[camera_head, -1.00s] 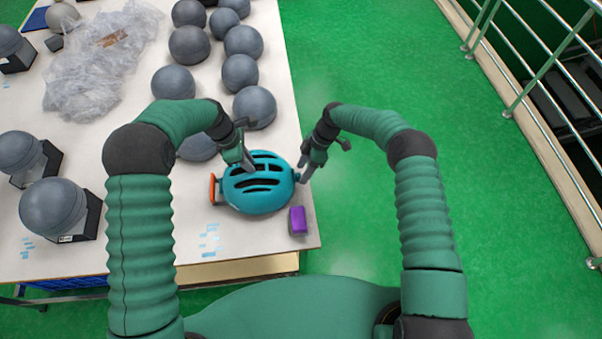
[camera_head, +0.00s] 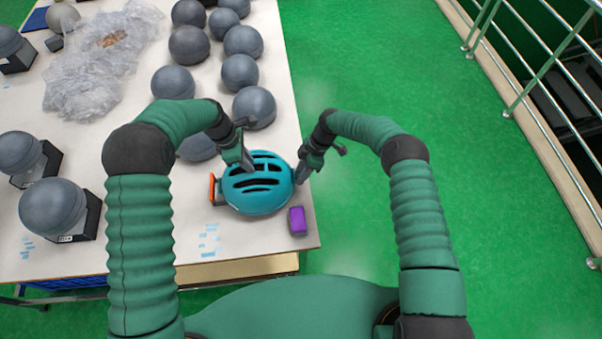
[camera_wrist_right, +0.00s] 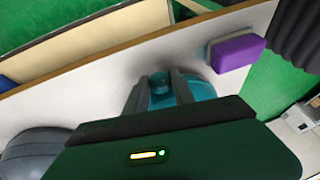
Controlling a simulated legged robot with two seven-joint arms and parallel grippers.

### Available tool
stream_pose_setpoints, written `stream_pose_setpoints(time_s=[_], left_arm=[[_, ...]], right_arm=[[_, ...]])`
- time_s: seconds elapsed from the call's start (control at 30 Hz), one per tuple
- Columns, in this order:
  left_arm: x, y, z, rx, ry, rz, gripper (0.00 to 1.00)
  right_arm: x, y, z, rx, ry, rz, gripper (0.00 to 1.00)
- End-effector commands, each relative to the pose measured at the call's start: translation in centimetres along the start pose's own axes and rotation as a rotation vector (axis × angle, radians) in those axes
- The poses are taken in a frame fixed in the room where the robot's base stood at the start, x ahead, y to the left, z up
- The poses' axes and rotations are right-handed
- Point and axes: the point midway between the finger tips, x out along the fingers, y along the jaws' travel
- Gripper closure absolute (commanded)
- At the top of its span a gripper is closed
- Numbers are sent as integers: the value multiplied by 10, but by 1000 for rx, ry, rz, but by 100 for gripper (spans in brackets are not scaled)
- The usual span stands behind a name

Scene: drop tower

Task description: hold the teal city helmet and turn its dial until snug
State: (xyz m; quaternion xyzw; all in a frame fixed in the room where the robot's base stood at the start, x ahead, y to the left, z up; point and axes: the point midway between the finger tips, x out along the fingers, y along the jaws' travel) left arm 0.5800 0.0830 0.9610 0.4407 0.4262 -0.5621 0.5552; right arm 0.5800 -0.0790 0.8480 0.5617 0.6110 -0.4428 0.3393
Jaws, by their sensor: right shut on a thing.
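The teal helmet (camera_head: 258,196) with dark vents lies on the white table near its right edge. An orange part (camera_head: 212,188) shows at its left side. My left gripper (camera_head: 248,168) is at the helmet's upper left, its fingers over the shell; whether they grip it is unclear. My right gripper (camera_head: 300,176) is at the helmet's right end, shut on a small teal knob, the dial (camera_wrist_right: 160,88), seen between its fingers in the right wrist view. The helmet shell (camera_wrist_right: 200,90) is partly hidden behind those fingers.
A purple block (camera_head: 297,221) lies on the table (camera_head: 120,245) just below the helmet, near the edge. Several grey balls (camera_head: 240,72) and crumpled clear plastic (camera_head: 98,70) fill the back. Green floor lies right of the table, with a metal railing (camera_head: 535,80) beyond.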

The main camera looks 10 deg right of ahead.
Motion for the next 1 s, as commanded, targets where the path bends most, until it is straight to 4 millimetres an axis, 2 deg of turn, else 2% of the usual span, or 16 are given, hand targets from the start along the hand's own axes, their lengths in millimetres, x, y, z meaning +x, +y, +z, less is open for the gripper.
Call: stream_pose_setpoints(time_s=[0.03, 0.43, 0.8, 0.83, 0.97, 1.0], left_arm=[[7, -6, -2, -4, 2, -15, 80], [7, -6, -2, -4, 2, -16, 80], [7, -6, -3, -4, 3, -15, 80], [7, -6, -3, -4, 3, -15, 80], [7, -6, -3, -5, 3, -15, 80], [7, -6, -3, -5, 3, -15, 80]], right_arm=[[3, -1, 1, 1, -2, -10, 100], [3, 3, 3, 47, -6, -116, 100], [2, 1, 2, 50, -3, -130, 100], [2, 1, 2, 50, -3, -130, 66], [2, 1, 2, 50, -2, -129, 49], [2, 1, 2, 50, -2, -128, 48]])
